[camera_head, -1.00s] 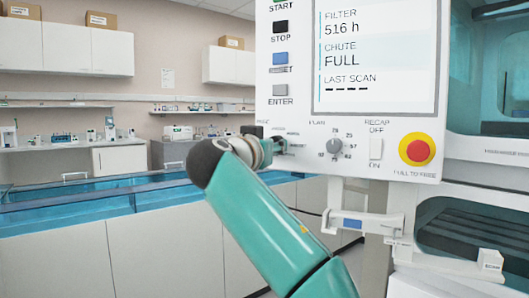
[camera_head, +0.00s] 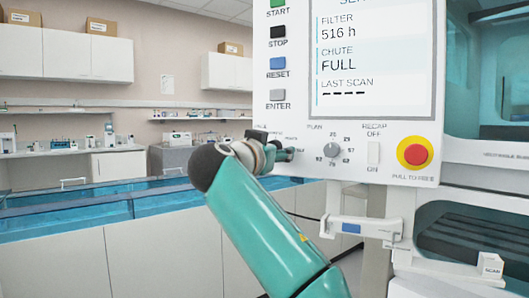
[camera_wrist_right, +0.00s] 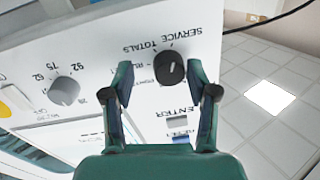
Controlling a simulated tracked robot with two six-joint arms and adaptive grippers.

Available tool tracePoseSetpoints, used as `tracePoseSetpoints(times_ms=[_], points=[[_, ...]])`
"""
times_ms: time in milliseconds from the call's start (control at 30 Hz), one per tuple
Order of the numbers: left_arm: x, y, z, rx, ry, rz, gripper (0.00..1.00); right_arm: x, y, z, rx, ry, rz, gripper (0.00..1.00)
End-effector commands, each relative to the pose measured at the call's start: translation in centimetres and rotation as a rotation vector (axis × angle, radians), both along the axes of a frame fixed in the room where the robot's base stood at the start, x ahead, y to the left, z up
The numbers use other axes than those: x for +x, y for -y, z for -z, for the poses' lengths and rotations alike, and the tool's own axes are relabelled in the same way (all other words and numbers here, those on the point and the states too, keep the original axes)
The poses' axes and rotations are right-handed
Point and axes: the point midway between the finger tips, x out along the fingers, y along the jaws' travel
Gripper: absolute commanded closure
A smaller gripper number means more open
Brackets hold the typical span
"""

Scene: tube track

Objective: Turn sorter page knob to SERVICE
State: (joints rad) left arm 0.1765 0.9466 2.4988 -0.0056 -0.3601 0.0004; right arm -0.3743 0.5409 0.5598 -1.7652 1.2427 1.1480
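The black page knob (camera_wrist_right: 171,68) is on the white sorter panel, with the words SERVICE and TOTALS printed beside it, upside down in the right wrist view. A pale mark shows on the knob, but I cannot tell for sure which word it points at. My right gripper (camera_wrist_right: 160,72) is open, its two fingers on either side of the knob with visible gaps. The knob sits closer to the finger at the picture's right. In the head view my right gripper (camera_head: 280,154) is at the panel's lower left corner and covers the knob area. My left gripper is not in view.
A grey plan knob (camera_head: 333,151), a recap switch (camera_head: 374,154) and a red stop button (camera_head: 415,152) are right of my gripper. START, STOP, RESET and ENTER (camera_head: 278,95) buttons are above it. Blue-topped benches (camera_head: 90,202) stand behind at left.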

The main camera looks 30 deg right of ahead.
Motion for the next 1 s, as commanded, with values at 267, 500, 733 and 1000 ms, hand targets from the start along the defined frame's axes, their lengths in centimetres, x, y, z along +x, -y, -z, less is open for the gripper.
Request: tracePoseSetpoints(times_ms=[267,500,733,1000], points=[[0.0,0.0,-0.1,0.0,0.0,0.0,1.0,0.2,-0.4,0.0,-0.003,-0.003,-0.008,0.41],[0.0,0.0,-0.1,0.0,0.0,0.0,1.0,-0.6,-1.8,0.0,-0.003,-0.004,-0.012,0.41],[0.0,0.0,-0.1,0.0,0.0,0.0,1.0,-2.8,-5.3,0.2,-0.004,-0.004,-0.015,0.41],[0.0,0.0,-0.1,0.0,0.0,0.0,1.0,-5.5,-9.3,0.3,-0.003,-0.002,-0.009,0.41]])
